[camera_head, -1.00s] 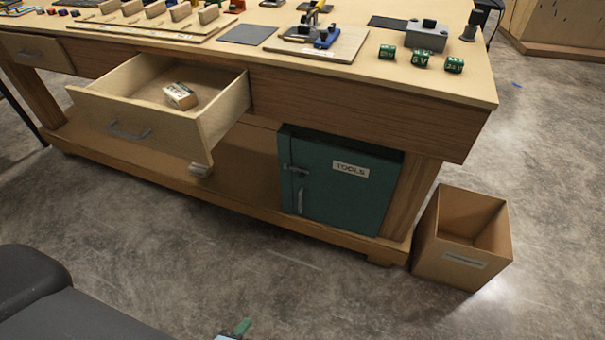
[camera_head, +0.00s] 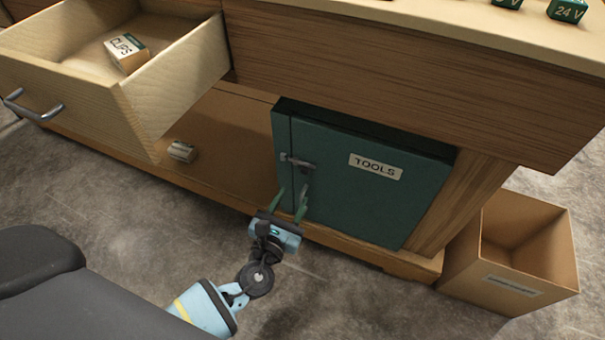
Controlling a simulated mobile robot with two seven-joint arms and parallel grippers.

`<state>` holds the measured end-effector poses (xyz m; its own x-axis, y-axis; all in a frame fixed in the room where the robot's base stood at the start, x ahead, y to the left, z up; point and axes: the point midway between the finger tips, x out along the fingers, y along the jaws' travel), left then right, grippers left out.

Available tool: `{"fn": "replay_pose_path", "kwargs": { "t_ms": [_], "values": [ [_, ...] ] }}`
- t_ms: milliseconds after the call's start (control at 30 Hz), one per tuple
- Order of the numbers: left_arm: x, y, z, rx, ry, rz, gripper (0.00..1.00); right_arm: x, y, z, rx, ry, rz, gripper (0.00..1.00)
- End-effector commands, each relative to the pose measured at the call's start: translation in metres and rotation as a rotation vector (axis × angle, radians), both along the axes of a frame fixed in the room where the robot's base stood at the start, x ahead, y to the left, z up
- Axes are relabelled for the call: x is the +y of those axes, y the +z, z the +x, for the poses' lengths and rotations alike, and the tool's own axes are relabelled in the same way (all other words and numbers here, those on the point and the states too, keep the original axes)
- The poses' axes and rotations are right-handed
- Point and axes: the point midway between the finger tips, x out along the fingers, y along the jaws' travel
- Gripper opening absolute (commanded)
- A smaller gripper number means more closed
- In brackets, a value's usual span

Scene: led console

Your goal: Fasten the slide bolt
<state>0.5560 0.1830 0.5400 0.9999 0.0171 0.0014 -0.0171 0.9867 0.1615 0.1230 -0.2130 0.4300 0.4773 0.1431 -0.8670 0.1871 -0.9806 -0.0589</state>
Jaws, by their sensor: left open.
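The slide bolt (camera_head: 299,162) is a small dark metal bar on the upper left of the green tools cabinet (camera_head: 350,205), near the door's left seam. I cannot tell whether its bar reaches into the catch. The cabinet door looks closed. My left gripper (camera_head: 290,198) is open and empty, with its green fingers pointing up just below the bolt, in front of the door's left edge. The fingers look apart from the bolt. The door handle below the bolt is mostly hidden by a finger. My right gripper is out of view.
An open drawer (camera_head: 70,110) holding a clips box (camera_head: 126,53) juts out at upper left. A small box (camera_head: 183,151) lies on the lower shelf. The bench edge overhangs the cabinet. An open cardboard bin (camera_head: 512,255) stands at right. The floor in front is clear.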

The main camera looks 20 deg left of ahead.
Motion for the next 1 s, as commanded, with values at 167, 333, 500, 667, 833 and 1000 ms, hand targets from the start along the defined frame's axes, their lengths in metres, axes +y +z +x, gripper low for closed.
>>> {"fn": "replay_pose_path", "kwargs": {
  "t_ms": [167, 333, 500, 667, 833, 1000],
  "values": [
    [0.0, 0.001, 0.013, -0.001, 0.002, -0.004, 0.42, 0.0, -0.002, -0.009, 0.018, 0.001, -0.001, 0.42],
    [0.001, 0.0, 0.038, 0.0, 0.002, -0.005, 0.42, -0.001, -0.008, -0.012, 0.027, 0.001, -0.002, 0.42],
    [0.001, -0.001, 0.061, 0.001, 0.001, -0.006, 0.42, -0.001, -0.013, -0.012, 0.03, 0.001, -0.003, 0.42],
    [0.002, -0.001, 0.074, 0.002, 0.001, -0.006, 0.42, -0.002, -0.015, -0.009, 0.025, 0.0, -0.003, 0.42],
    [0.002, 0.0, 0.078, 0.002, 0.001, -0.007, 0.42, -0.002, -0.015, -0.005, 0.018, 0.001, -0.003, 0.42],
    [0.002, 0.0, 0.078, 0.002, 0.001, -0.007, 0.42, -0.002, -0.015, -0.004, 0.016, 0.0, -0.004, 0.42]
  ]
}}
